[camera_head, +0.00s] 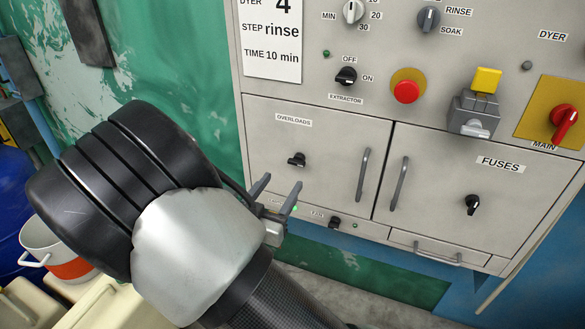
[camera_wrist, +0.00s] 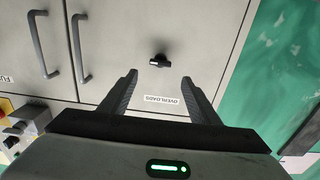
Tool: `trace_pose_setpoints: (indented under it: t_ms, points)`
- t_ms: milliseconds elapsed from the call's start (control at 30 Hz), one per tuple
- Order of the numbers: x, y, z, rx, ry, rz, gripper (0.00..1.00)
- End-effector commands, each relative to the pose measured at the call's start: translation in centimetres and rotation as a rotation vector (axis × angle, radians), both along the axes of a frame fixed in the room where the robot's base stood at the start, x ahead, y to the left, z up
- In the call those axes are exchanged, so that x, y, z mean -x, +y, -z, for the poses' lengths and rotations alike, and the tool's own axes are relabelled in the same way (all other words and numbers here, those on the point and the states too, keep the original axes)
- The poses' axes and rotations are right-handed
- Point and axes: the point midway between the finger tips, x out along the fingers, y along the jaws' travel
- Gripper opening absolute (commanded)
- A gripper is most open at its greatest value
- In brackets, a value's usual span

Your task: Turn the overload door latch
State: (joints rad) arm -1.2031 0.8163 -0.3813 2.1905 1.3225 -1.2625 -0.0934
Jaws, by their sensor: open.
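The overload door (camera_head: 325,150) is a pale grey panel door labelled OVERLOADS on the lower left of the control cabinet. Its latch is a small black knob (camera_head: 297,159) below the label. In the wrist view the latch (camera_wrist: 159,60) shows upside down, ahead of my fingers and roughly centred between them. My gripper (camera_head: 276,190) is open and empty, in front of the cabinet below and left of the latch in the head view. The fingers (camera_wrist: 160,85) look apart from the latch. The door's vertical handle (camera_head: 363,174) is at its right edge. The door looks shut.
The FUSES door (camera_head: 480,195) with its own black knob (camera_head: 473,205) is to the right. Above are the extractor switch (camera_head: 346,76), a red button (camera_head: 406,91) and a red main switch (camera_head: 564,122). A white and orange bucket (camera_head: 62,252) stands at the left.

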Motion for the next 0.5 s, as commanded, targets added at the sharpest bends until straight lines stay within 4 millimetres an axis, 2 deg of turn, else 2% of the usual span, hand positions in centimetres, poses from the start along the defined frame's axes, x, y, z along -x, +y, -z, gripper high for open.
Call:
trace_pose_setpoints:
  t_ms: [200,333,500]
  points:
    - [-4.4,-1.6,0.0,-0.001,-0.001,0.002,0.56]
    - [-6.2,-2.3,0.0,-0.001,-0.001,0.001,0.56]
    - [-7.6,-2.7,0.0,-0.001,0.001,0.000,0.56]
